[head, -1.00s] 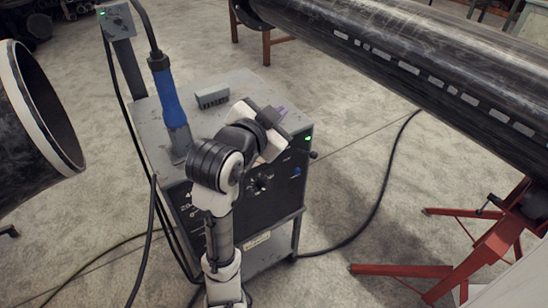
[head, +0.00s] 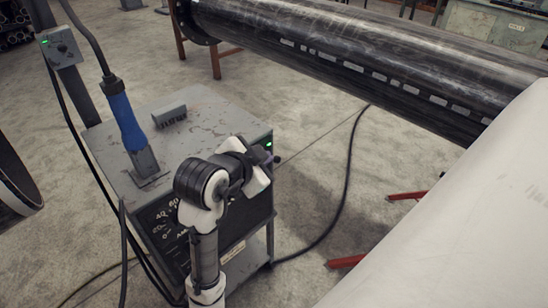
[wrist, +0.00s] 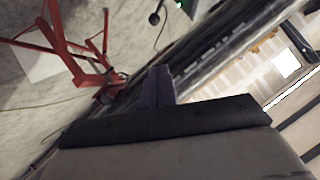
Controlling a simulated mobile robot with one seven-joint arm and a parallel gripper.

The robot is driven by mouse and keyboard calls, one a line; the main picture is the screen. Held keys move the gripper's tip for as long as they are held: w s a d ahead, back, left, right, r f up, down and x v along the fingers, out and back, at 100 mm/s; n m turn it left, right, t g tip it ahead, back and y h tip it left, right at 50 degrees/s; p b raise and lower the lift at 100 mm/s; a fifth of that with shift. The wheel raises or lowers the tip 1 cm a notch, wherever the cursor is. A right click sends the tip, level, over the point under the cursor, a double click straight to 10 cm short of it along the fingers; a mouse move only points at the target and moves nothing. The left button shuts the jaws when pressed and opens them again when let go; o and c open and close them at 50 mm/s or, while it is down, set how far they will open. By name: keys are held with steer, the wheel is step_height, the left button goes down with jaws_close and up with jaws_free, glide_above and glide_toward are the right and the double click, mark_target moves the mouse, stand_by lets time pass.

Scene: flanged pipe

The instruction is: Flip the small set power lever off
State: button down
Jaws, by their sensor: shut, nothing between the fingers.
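The small set is a grey box with a dark dial front (head: 165,222), standing below centre in the head view. Its green lamp (head: 269,145) is lit at the upper right corner of the front. The power lever shows in the wrist view as a dark ball-ended stem (wrist: 155,18) at the top edge, beside the green lamp (wrist: 180,4). In the head view my arm hides the lever or nearly so. My gripper (head: 272,159) is at the set's right front corner, close to the lamp. In the wrist view its purple fingers (wrist: 158,85) are together and empty, apart from the lever.
A blue-handled tool (head: 124,120) and a grey block (head: 168,115) are on the set's top. A black pipe (head: 350,60) crosses behind. A red stand (head: 347,261) and a large pale surface (head: 460,230) are at the right. A cable (head: 345,190) lies on the floor.

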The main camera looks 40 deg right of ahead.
mark_target(276, 157)
steer(key=x, duration=0.3)
steer(key=f+p+x, duration=0.1)
steer(key=x, duration=0.2)
steer(key=a+x, duration=0.1)
steer(key=x, duration=0.2)
steer(key=shift+w+d+f, duration=0.1)
steer(key=shift+w+f, duration=0.2)
steer(key=shift+w, duration=0.05)
steer(key=shift+w+d+f+p, duration=0.15)
steer(key=shift+w+f+p, duration=0.25)
steer(key=shift+f, duration=0.25)
steer(key=shift+w+f+b, duration=0.1)
steer(key=shift+f+b, duration=0.05)
steer(key=shift+b, duration=0.2)
